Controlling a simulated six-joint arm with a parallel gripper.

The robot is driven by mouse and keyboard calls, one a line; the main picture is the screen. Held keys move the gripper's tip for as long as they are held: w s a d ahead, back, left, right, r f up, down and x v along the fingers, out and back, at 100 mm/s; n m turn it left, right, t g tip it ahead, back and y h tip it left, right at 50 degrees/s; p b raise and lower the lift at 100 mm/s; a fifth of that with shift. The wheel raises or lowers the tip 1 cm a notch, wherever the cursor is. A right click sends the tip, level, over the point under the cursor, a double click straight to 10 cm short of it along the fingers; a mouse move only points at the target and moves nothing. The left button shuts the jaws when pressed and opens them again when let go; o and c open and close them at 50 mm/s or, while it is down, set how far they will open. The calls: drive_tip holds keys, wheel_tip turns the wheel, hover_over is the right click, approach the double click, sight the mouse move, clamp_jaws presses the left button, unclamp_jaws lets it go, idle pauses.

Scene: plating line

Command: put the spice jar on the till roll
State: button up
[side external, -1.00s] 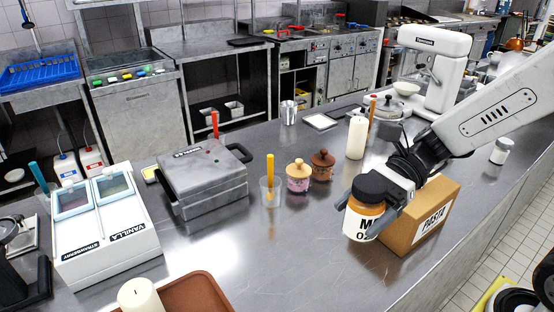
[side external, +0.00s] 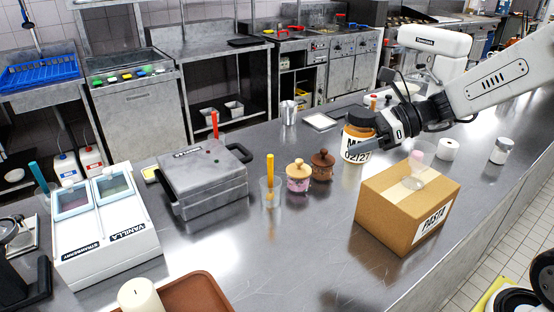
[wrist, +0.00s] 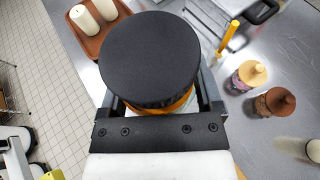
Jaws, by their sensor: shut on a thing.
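The spice jar (side external: 356,141) has a black lid, orange contents and a white label with a date. My gripper (side external: 368,147) is shut on it and holds it upright above the counter, beyond the cardboard box in the side view. In the wrist view, the black lid (wrist: 150,58) fills the space between the fingers and hides most of the jar. The till roll (side external: 448,149) is a small white roll standing on the counter behind the box, to the right of my gripper in the side view. I cannot make it out in the wrist view.
The cardboard box (side external: 396,210) stands on the counter with a clear, pink-topped item (side external: 416,170) on it. Two lidded pots (side external: 299,175) and a glass (side external: 270,192) stand left.

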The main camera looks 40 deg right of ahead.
drive_tip(key=w+d+m+t+h, duration=0.3)
drive_tip(key=d+m+h, duration=0.2)
drive_tip(key=d, duration=0.9)
drive_tip(key=w+d+m+t+h, duration=0.3)
drive_tip(key=d+m+h, duration=0.25)
drive_tip(key=d, duration=0.95)
drive_tip(key=s+d+m+g+h, duration=0.1)
drive_tip(key=s+d+m+h, duration=0.35)
drive_tip(key=d, duration=0.65)
drive_tip(key=s+d+m+g+h, duration=0.1)
drive_tip(key=s+d+m+h, duration=0.3)
drive_tip(key=d, duration=0.7)
drive_tip(key=shift+s+f, duration=0.25)
drive_tip(key=shift+f, duration=0.7)
drive_tip(key=shift+s+f, duration=0.25)
drive_tip(key=shift+f, duration=0.7)
drive_tip(key=shift+s+f, duration=0.25)
drive_tip(key=shift+f, duration=0.7)
